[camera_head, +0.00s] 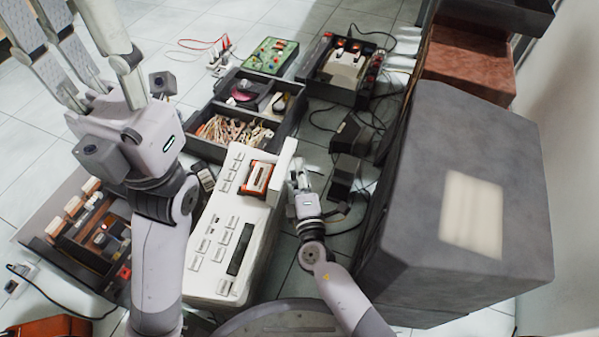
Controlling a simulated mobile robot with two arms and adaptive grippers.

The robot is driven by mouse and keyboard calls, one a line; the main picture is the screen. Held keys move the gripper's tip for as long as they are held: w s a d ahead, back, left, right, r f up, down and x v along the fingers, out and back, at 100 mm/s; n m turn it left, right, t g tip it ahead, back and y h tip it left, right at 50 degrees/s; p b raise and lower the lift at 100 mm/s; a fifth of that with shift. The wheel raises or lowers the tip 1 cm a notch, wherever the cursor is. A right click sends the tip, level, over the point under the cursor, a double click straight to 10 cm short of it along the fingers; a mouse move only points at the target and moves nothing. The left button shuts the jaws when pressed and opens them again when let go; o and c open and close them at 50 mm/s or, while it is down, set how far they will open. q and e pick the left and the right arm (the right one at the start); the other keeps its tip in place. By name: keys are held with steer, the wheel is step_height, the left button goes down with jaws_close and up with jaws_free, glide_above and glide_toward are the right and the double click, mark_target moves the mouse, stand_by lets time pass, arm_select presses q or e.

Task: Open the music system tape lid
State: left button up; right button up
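The music system (222,255) is a long white unit with rows of buttons and a dark display strip, lying on the floor at the middle. Near its far end is the tape bay (257,179), where an orange and dark cassette-like part shows. A white upright panel (284,166) stands at the right side of this bay; it looks like the tape lid standing raised. My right gripper (299,174) is just right of this panel, and I cannot tell whether it touches it or how far its fingers are apart. My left gripper (82,38) is raised at the upper left, fingers spread and empty.
A dark divided tray (198,147) with cables and small parts lies beyond the music system. A green board (270,56) and an open device (343,68) lie farther back. A big grey speaker-like box (408,190) stands close on the right. A mixer-like unit (58,258) lies at left.

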steer(key=shift+w, duration=0.1)
steer(key=shift+c, duration=0.4)
jaws_close()
stand_by(0.5)
